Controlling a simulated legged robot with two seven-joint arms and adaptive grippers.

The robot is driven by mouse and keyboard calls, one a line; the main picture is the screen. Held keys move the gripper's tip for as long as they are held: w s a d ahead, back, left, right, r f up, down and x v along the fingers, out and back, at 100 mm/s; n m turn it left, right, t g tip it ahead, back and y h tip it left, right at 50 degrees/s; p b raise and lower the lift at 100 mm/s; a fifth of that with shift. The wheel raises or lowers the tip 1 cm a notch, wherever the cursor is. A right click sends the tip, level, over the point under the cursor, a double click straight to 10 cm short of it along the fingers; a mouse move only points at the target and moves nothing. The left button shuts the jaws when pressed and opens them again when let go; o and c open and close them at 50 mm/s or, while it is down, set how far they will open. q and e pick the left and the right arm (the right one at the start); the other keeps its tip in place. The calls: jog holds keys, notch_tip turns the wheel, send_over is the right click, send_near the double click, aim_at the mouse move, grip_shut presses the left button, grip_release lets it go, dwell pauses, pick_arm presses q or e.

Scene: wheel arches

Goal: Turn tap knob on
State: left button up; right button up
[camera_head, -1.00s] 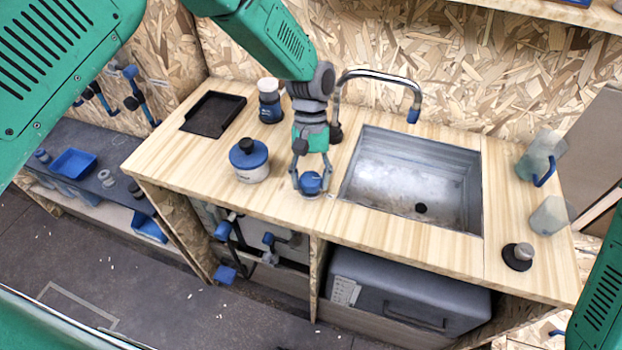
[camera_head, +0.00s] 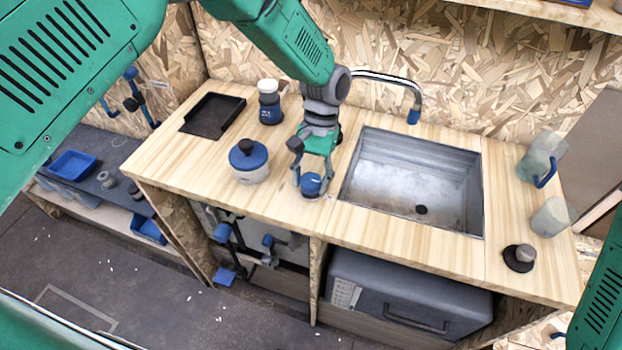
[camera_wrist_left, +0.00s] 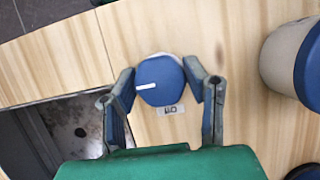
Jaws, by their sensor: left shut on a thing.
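The blue tap knob (camera_head: 311,185) stands on the wooden counter just left of the sink. In the left wrist view the knob (camera_wrist_left: 160,82) shows a white line pointing left, with a small label beside it that I cannot read for sure. My left gripper (camera_head: 312,179) is over the knob, its fingers shut on opposite sides of it; the fingers also show in the left wrist view (camera_wrist_left: 165,84). The metal tap (camera_head: 390,78) arches over the sink, its base hidden behind my left arm. No water shows from its blue tip. My right gripper is not in view.
The metal sink (camera_head: 365,205) is empty, with a dark drain. A blue-lidded jar (camera_head: 249,163), a smaller blue-and-white container (camera_head: 270,103) and a black tray (camera_head: 212,115) stand left of the knob. A clear jug (camera_head: 542,158) and a dark stopper (camera_head: 519,257) are at right.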

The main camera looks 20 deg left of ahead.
pick_arm(q)
jog(key=shift+w+r, duration=0.15)
jog(key=shift+w, duration=0.1)
jog(key=o, duration=1.1)
jog(key=shift+o, duration=0.2)
jog(key=shift+s, duration=0.1)
jog(key=v, duration=1.1)
jog(key=shift+w+r, duration=0.2)
jog(key=shift+r, duration=0.15)
jog(key=shift+d, duration=0.1)
